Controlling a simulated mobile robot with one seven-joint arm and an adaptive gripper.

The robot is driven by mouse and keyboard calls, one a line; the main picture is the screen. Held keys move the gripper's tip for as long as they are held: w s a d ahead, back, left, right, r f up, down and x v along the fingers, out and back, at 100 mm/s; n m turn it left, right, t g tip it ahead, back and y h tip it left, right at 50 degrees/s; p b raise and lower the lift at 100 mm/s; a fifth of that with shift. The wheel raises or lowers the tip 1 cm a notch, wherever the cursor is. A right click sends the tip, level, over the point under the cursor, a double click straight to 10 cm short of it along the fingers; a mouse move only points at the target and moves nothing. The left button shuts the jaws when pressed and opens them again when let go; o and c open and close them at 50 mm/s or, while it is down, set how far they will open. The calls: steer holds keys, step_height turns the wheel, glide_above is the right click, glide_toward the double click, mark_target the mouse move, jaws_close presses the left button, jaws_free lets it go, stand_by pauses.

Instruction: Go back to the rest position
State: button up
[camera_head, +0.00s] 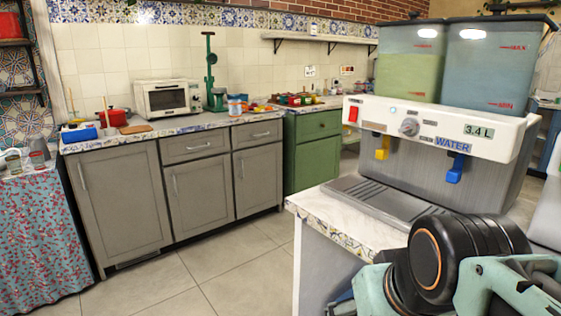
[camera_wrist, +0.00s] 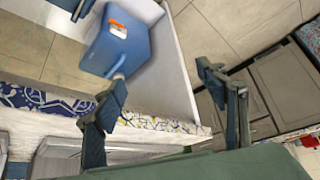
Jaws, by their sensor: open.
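My gripper (camera_wrist: 162,78) is open in the wrist view, its two dark fingers spread wide with nothing held between them. Beyond the fingers are a white panel, the patterned edge of a counter (camera_wrist: 40,98) and the tiled floor. In the head view my arm fills the bottom right, in front of the water dispenser (camera_head: 432,135); the gripper's fingers are not clearly seen there.
The dispenser stands on a marble-topped counter (camera_head: 318,208). A blue container (camera_wrist: 122,52) with an orange mark shows in the wrist view. Grey cabinets (camera_head: 197,185) line the back wall, with a white oven (camera_head: 167,98) on top. The tiled floor (camera_head: 225,275) between is clear.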

step_height(320, 180, up, 35)
steer(key=s+p, duration=0.2)
steer(key=p, duration=3.5)
steer(key=shift+s+d+r+m+g, duration=0.2)
steer(key=shift+s+m+g, duration=0.15)
steer(key=shift+m+g, duration=0.05)
